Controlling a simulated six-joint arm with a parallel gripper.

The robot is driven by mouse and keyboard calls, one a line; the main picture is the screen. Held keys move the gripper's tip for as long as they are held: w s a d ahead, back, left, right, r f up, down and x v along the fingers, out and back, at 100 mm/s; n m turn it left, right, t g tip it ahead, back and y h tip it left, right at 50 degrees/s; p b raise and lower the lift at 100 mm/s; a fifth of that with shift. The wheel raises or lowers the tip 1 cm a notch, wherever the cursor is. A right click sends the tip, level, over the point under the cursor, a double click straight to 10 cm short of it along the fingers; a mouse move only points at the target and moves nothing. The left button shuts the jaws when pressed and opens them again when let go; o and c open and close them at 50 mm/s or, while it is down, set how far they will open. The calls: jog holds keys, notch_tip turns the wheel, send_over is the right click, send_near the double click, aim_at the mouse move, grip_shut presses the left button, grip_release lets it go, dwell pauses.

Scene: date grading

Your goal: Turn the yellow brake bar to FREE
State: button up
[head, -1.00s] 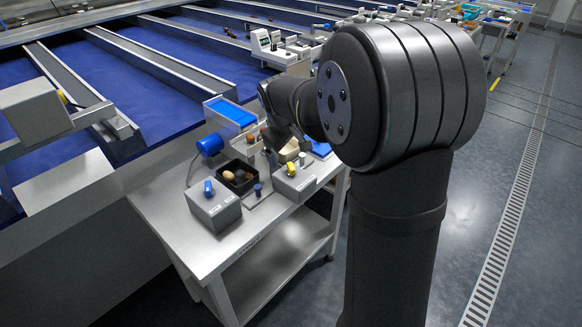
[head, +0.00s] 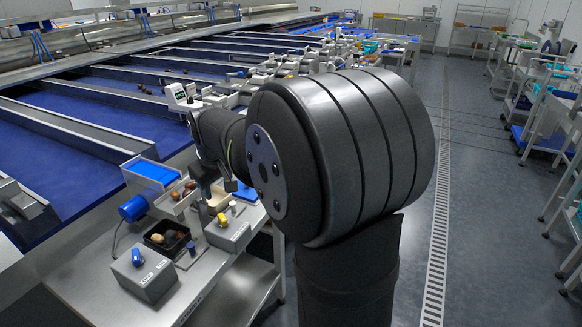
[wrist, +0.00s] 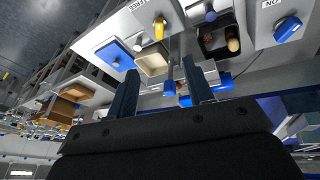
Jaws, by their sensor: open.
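The yellow brake bar (head: 222,219) stands on top of a grey box (head: 228,236) near the right side of the bench. In the wrist view the yellow bar (wrist: 160,28) stands out from the box's pale face, with the word FREE to its left. The bar looks upright in that picture and does not point at the word. The label at its other end cannot be read. My gripper (wrist: 160,66) is open, with its two dark fingers apart and nothing between them. The bar is beyond the fingertips, and they do not touch it.
A black tray (head: 150,241) of dates and a grey box with a blue knob (head: 137,256) stand to the left. A cream container (wrist: 153,65) and a blue tray (wrist: 116,56) lie near the bar. A blue cylinder (head: 133,208) is at the bench's back edge.

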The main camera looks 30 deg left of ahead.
jog(key=m, duration=0.1)
jog(key=w+d+m, duration=0.1)
jog(key=shift+w+f+m+g+y, duration=0.2)
jog(key=shift+m+g+y, duration=0.1)
jog(key=shift+m+y, duration=0.1)
jog(key=shift+c, duration=0.5)
send_near(223, 218)
jog(key=x, duration=0.9)
jog(key=shift+a+r, duration=0.1)
grip_shut()
